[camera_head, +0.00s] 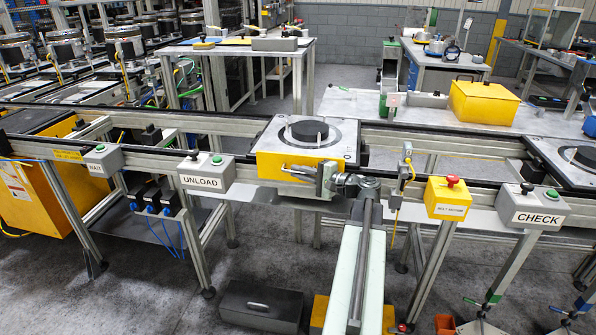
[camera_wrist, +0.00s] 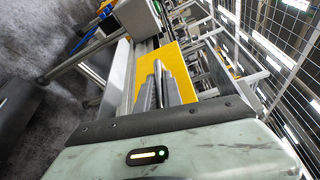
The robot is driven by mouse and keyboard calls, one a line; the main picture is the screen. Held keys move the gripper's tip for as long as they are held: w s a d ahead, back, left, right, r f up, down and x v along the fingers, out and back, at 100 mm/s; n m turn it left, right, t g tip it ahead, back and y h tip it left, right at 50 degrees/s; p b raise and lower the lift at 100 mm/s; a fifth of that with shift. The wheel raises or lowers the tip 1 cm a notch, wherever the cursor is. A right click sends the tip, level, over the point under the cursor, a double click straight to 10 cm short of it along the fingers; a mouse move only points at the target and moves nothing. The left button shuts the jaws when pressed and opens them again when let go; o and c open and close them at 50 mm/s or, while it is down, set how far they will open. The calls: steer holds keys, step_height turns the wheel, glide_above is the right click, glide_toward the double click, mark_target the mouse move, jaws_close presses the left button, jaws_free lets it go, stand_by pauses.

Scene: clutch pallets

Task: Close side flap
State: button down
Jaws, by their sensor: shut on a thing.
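The side flap (camera_head: 268,163) is a yellow panel on the near side of the pallet (camera_head: 345,132), which carries a black round part (camera_head: 310,130). The flap looks roughly upright against the pallet; its exact angle is hard to tell. My gripper (camera_head: 300,169) is at the flap's front face, with its fingers running left along it. In the wrist view, the grey fingers of my gripper (camera_wrist: 157,84) lie close together over the yellow flap (camera_wrist: 182,75). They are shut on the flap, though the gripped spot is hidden. My wrist covers the flap's right part.
The pallet sits on a conveyor rail (camera_head: 410,145). An UNLOAD box (camera_head: 206,173) stands to the left, a yellow box with a red button (camera_head: 448,198) and a CHECK box (camera_head: 531,206) to the right. A thin sensor post (camera_head: 401,190) stands close right of my arm.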

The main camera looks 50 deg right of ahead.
steer(key=shift+w+a+r, duration=0.1)
steer(key=shift+w, duration=0.05)
steer(key=c, duration=1.5)
jaws_free()
steer(key=shift+w, duration=0.1)
steer(key=s, duration=0.2)
steer(key=s+d, duration=0.1)
steer(key=s, duration=0.4)
steer(key=shift+s+d+r+p, duration=0.25)
steer(key=shift+s+p, duration=0.05)
steer(key=shift+s, duration=0.1)
